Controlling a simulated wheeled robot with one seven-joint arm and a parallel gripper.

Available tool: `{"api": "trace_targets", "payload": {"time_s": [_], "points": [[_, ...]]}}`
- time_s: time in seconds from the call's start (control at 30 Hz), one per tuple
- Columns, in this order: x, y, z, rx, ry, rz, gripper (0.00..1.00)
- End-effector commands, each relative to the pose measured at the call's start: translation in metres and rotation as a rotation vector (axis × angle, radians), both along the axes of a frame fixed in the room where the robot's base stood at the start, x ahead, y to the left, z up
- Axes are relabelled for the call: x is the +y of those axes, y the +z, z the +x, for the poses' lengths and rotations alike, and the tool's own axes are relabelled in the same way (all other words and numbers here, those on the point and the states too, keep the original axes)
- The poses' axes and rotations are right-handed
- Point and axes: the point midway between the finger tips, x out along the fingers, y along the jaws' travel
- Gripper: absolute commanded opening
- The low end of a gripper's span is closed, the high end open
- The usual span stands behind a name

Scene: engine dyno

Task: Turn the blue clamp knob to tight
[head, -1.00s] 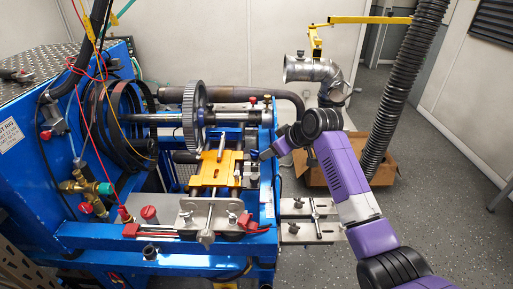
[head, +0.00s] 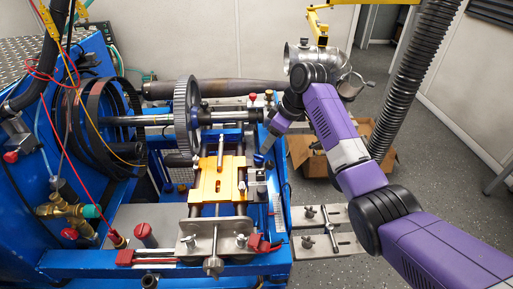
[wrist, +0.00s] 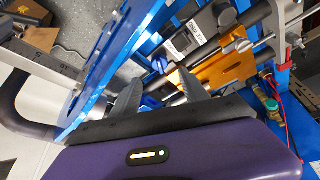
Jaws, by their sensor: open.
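A small blue knob (head: 258,159) shows in the head view beside the yellow carriage (head: 217,180), near the rig's right rail. In the wrist view a blue knob (wrist: 160,65) lies just beyond the fingertips, between their lines. A second blue part (wrist: 151,102) shows lower, between the fingers. I cannot tell which of the two is the clamp knob, nor its setting. My gripper (wrist: 160,76) is open and empty, fingers pointing towards the knob. In the head view my gripper (head: 271,146) hangs just above the knob area, apart from it as far as I can see.
A blue rail (wrist: 112,68) runs close to the left of my fingers. A large gear wheel (head: 187,115) stands behind the carriage. Red-handled clamps (head: 262,246) sit at the front.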

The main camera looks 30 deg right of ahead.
Motion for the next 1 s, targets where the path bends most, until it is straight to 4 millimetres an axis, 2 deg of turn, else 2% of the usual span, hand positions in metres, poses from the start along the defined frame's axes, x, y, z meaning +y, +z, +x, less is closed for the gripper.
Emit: {"api": "trace_targets", "payload": {"time_s": [0.17,0.4,0.6,0.93,0.97,1.0], "points": [[0.004,-0.014,0.004,0.003,0.001,0.001,0.53],[0.013,-0.049,0.015,0.004,0.001,0.0,0.53],[0.017,-0.067,0.022,0.002,0.002,0.0,0.53],[0.018,-0.072,0.024,0.0,0.001,0.0,0.53],[0.018,-0.072,0.024,0.0,0.001,0.0,0.51],[0.018,-0.072,0.024,0.0,0.001,0.0,0.43]]}}
